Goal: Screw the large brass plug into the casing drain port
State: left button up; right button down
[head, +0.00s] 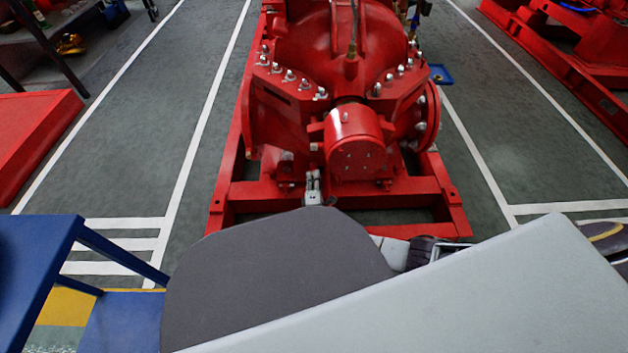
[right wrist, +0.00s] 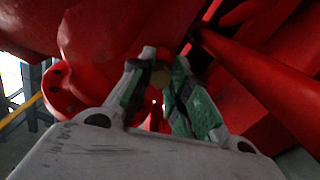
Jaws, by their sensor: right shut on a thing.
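The red pump casing (head: 335,50) stands in the middle of the head view. My right gripper (head: 313,180) shows small at its lower front, left of the red round bearing housing. In the right wrist view my right gripper (right wrist: 158,78) has its fingers closed around a small, dull brass-coloured piece, seemingly the brass plug (right wrist: 160,77). The plug sits between the fingertips, close to the red casing (right wrist: 125,25). The drain port is hidden, so I cannot tell whether the plug touches or enters it. My left gripper is not in view.
The red base frame (head: 455,205) surrounds the pump's foot. A red bar (right wrist: 255,70) runs close to the right of my gripper in the wrist view. A blue table (head: 35,250) stands at the left front. Open grey floor lies on both sides.

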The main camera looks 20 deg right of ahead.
jog(key=shift+w+r+m, duration=0.1)
jog(key=shift+r+m, duration=0.1)
jog(key=shift+m, duration=0.8)
jog(key=c, duration=1.3)
grip_release()
jog(key=shift+f, duration=0.1)
jog(key=shift+o, duration=0.2)
jog(key=v, duration=1.2)
